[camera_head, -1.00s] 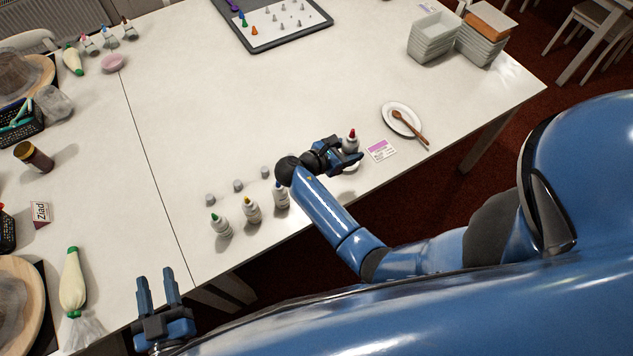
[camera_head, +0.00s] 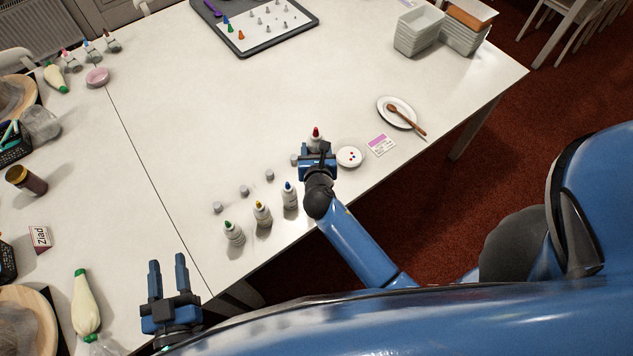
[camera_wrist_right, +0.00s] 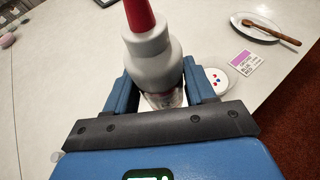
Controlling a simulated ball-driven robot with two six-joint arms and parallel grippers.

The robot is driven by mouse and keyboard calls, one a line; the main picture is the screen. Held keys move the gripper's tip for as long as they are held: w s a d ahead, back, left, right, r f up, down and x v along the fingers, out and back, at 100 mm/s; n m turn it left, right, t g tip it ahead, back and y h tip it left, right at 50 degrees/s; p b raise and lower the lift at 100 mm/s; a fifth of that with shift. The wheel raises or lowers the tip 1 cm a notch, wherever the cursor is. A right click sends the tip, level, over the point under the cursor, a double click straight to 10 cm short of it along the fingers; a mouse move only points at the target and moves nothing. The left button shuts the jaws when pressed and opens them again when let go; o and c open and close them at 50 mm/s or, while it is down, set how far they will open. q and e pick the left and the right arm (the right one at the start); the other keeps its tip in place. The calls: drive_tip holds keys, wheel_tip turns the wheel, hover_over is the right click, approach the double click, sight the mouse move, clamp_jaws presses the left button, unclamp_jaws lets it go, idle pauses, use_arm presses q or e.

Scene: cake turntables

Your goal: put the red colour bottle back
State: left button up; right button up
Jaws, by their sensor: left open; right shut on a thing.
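The red colour bottle (camera_head: 316,134), white with a red tip, is upright between the fingers of my right gripper (camera_head: 317,149). The right wrist view shows the bottle (camera_wrist_right: 147,45) close up, with the gripper (camera_wrist_right: 160,92) shut on its body; its base is mostly hidden, so I cannot tell whether it touches the table. Bottles with green (camera_head: 233,233), yellow (camera_head: 262,213) and blue (camera_head: 289,195) tips stand in a row to the left, nearer the table's front edge. My left gripper (camera_head: 168,279) is open and empty at the lower left.
A small white dish with coloured dots (camera_head: 349,156) and a pink-and-white card (camera_head: 381,144) lie right of the held bottle. Small grey caps (camera_head: 244,190) lie behind the row. A plate with a wooden spoon (camera_head: 397,107) is further right. The table's middle is clear.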

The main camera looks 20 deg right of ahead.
drive_tip(key=shift+f+b, duration=2.25)
drive_tip(key=shift+f, duration=6.3)
drive_tip(key=shift+f, duration=0.1)
drive_tip(key=o, duration=0.7)
